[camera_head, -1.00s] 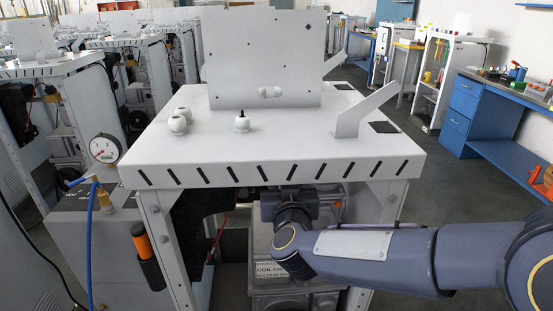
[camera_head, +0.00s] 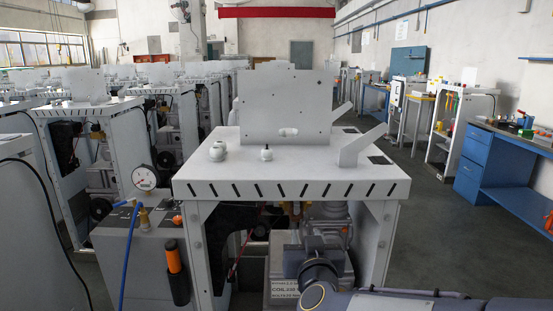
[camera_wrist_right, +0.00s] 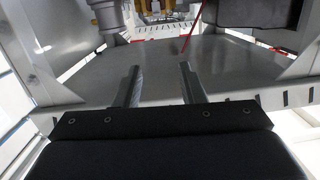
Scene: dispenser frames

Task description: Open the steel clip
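I cannot make out the steel clip for sure in either view. The dispenser frame (camera_head: 290,172) stands ahead, with a light grey top and slotted front edge. My right arm comes in from the right below this top. Its wrist is in front of the grey box (camera_head: 283,291) inside the frame, and the fingers are hidden in the head view. In the right wrist view my right gripper (camera_wrist_right: 160,68) has two fingers apart with nothing between them. Beyond them are a grey metal panel (camera_wrist_right: 155,75) and a red cable (camera_wrist_right: 190,27). My left gripper is not in view.
The frame's front legs (camera_head: 203,262) flank the opening. A gauge (camera_head: 144,178), a blue hose (camera_head: 127,255) and an orange-and-black handle (camera_head: 175,270) are at the left. Similar frames stand behind. A blue workbench (camera_head: 485,165) is at the right, with open floor before it.

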